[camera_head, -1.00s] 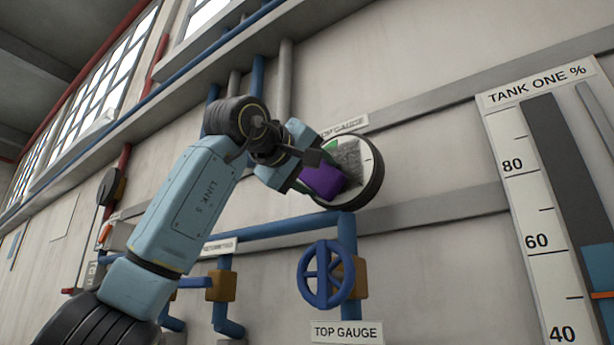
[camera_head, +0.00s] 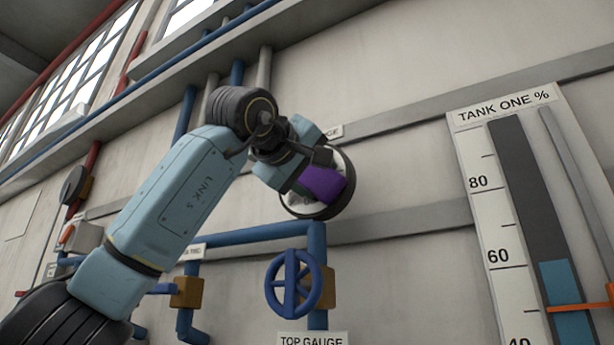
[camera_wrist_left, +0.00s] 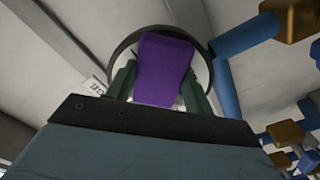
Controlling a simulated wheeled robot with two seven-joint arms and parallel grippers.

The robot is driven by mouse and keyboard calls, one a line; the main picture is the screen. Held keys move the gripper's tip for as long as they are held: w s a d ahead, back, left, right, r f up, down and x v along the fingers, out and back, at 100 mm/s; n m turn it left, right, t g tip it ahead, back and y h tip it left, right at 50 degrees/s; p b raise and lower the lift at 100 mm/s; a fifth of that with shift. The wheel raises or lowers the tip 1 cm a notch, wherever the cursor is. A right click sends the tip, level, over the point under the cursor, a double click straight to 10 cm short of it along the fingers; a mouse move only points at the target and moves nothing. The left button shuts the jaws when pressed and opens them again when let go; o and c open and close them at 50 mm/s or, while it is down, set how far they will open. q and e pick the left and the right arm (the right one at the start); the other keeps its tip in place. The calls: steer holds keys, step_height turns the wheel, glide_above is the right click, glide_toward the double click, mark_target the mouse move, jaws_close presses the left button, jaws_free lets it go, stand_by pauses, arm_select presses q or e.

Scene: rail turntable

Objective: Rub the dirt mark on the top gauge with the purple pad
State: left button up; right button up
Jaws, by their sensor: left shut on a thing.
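The top gauge (camera_head: 338,202) is a round white dial with a dark rim on the wall, in the middle of the head view. My left gripper (camera_head: 308,182) is in front of it, shut on the purple pad (camera_head: 324,184). The pad covers much of the dial. In the left wrist view the pad (camera_wrist_left: 163,70) sits between the two fingers (camera_wrist_left: 160,90), with the gauge rim (camera_wrist_left: 124,46) around it. Whether the pad touches the dial I cannot tell. The grey dirt mark is hidden now. My right gripper is not in view.
A blue valve wheel (camera_head: 293,283) and blue pipes (camera_head: 318,245) lie below the gauge, with a "TOP GAUGE" label (camera_head: 312,340) under them. A tall "TANK ONE %" level board (camera_head: 490,200) stands on the right. The wall between is mostly clear.

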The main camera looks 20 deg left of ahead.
mark_target(338, 164)
arm_select(q)
steer(key=shift+d, duration=1.45)
steer(key=shift+a+r, duration=0.75)
steer(key=shift+a, duration=4.65)
steer(key=shift+s+d+r, duration=0.1)
steer(key=shift+d+r, duration=0.2)
steer(key=shift+d, duration=1.5)
steer(key=shift+w+d+r, duration=0.1)
steer(key=shift+d+r, duration=0.15)
steer(key=shift+d, duration=1.55)
steer(key=shift+s+d+r, duration=0.1)
steer(key=shift+d+r, duration=0.2)
steer(key=shift+d, duration=1.5)
